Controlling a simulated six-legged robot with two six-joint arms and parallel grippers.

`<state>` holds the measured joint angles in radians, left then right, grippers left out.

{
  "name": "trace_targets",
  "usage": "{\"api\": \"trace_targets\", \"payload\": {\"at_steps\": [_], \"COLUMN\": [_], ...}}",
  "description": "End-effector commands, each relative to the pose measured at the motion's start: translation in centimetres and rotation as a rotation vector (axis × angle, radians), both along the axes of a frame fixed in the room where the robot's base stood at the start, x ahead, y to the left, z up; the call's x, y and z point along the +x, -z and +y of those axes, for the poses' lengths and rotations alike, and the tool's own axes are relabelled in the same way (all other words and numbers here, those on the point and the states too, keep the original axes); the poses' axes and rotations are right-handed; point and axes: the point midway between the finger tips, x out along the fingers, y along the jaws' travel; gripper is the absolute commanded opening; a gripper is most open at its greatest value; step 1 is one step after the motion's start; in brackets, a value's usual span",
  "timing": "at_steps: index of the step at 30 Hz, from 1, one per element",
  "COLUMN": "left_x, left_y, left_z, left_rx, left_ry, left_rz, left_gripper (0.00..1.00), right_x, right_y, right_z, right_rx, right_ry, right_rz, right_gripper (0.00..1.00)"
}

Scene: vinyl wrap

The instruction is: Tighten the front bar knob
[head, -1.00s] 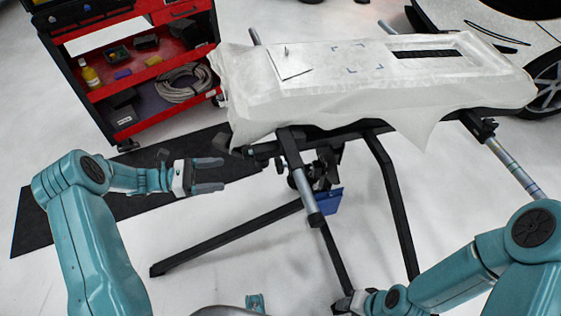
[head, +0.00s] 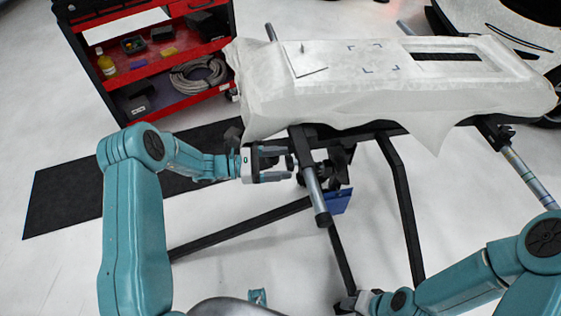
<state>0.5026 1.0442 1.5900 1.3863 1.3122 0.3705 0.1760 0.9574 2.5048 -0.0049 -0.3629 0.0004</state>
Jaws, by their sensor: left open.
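The stand's front bar (head: 315,190) is a dark clamp with a grey tube that slants down toward me under the near left end of the wrapped panel (head: 390,95). Small dark knob-like parts (head: 301,177) sit beside this bar; which one is the front bar knob I cannot tell for sure. My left gripper (head: 289,163) is open, pointing right, with its fingertips right at these dark parts. Contact is not clear, and the fingers partly hide them. My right gripper (head: 350,302) is low at the bottom edge, small and partly hidden; its jaws cannot be made out.
A red tool cart (head: 150,65) with a bottle and coiled cable stands at the back left. A dark mat (head: 75,195) lies on the floor. The stand's black legs (head: 403,215) and a blue part (head: 340,201) are below the panel. A car is at the back right.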

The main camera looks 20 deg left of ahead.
Motion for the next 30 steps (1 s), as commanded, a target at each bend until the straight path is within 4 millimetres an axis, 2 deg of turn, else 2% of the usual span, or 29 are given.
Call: {"api": "trace_targets", "payload": {"at_steps": [9, 14, 23, 30], "left_x": [0.3, 0.3, 0.2, 0.2], "left_y": [0.0, 0.0, 0.0, 0.1], "left_z": [-0.4, -0.3, -0.3, -0.3], "left_rx": [0.000, 0.000, 0.011, 0.076], "left_ry": [-0.001, -0.001, 0.000, -0.001], "left_rz": [0.000, 0.000, -0.019, -0.120], "left_gripper": [0.76, 0.24, 0.22, 0.22], "right_x": [0.0, 0.0, 0.0, 0.0], "right_y": [0.0, 0.0, 0.2, 1.1], "right_z": [0.0, 0.0, 0.0, 0.0], "right_rx": [0.000, 0.000, 0.000, 0.000], "right_ry": [0.000, 0.000, 0.000, 0.000], "right_rz": [0.000, 0.000, 0.000, 0.000], "right_gripper": [0.43, 0.43, 0.43, 0.43]}}
